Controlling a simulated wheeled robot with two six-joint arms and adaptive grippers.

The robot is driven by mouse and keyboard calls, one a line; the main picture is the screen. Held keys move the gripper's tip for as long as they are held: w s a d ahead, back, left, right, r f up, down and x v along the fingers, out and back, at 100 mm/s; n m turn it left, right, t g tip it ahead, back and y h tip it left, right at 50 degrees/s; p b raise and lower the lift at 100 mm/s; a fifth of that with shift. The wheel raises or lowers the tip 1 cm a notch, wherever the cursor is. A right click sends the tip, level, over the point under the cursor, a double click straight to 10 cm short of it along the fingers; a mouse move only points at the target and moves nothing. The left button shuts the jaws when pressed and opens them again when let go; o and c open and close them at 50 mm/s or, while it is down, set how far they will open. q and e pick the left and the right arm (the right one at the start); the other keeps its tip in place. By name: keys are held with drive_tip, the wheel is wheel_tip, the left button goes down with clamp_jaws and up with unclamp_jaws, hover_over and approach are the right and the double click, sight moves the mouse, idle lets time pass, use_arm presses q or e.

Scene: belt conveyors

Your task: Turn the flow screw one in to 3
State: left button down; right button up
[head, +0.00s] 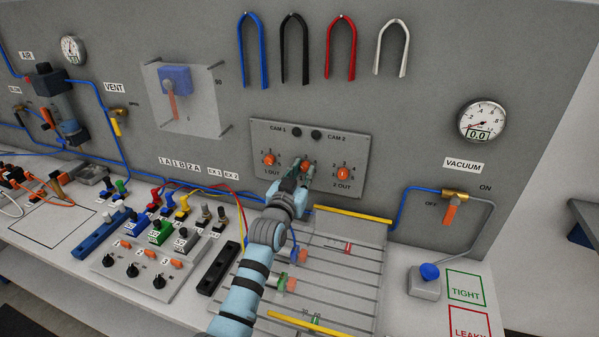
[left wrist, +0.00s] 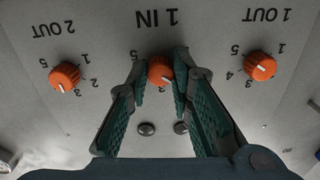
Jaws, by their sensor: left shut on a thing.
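The 1 IN flow screw is an orange knob (left wrist: 160,70) in the middle of the grey panel (head: 259,130), which appears upside down in the left wrist view. My left gripper (left wrist: 160,78) has its two dark green fingers on either side of the knob and is shut on it. In the head view the gripper (head: 303,172) covers part of the orange knob (head: 307,166). A white pointer mark on the knob points to the lower right in the wrist view. A 5 shows beside it; the fingers hide most of its other numbers. My right gripper is not in view.
Beside it are the 1 OUT knob (head: 268,159) and 2 OUT knob (head: 343,174). Two dark round buttons, CAM 1 (head: 296,132) and CAM 2 (head: 316,135), sit above. A slotted grey plate (head: 345,280) lies below, and a vacuum gauge (head: 482,120) hangs at the right.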

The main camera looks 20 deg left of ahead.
use_arm(q)
drive_tip(key=m, duration=0.5)
drive_tip(key=m+b, duration=0.1)
drive_tip(key=m, duration=0.5)
idle(0.6)
drive_tip(key=c, duration=1.4)
unclamp_jaws()
drive_tip(key=shift+a, duration=0.1)
drive_tip(key=shift+s, duration=0.1)
drive_tip(key=s, duration=1.1)
drive_tip(key=shift+s+a, duration=0.35)
drive_tip(key=shift+s, duration=0.05)
